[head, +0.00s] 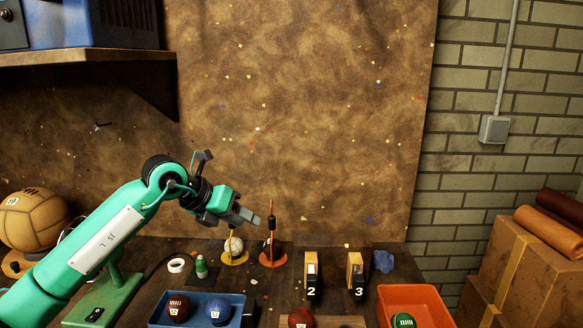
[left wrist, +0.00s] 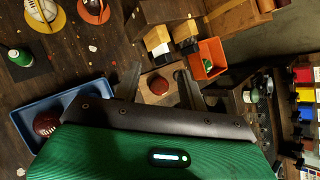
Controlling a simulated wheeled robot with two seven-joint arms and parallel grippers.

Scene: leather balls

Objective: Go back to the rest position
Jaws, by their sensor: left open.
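My left arm reaches in from the left in the head view, and its gripper (head: 248,216) hangs in the air above the workbench, near the yellow and orange stands. The left gripper is open and empty. In the left wrist view its two dark fingers (left wrist: 160,84) stand apart, with the bench below. A dark red ball (left wrist: 159,85) on a wooden block shows between them, lower down and not held. It also shows at the bottom edge of the head view (head: 301,318). My right gripper is not in view.
A blue tray (head: 241,299) holds a dark red ball (head: 179,307) and a blue ball (head: 218,311). An orange bin (head: 437,308) holds a green ball (head: 404,321). Numbered wooden holders (head: 311,274) stand between. A white ball (head: 233,245) sits on a yellow stand. A shelf (head: 90,56) overhangs upper left.

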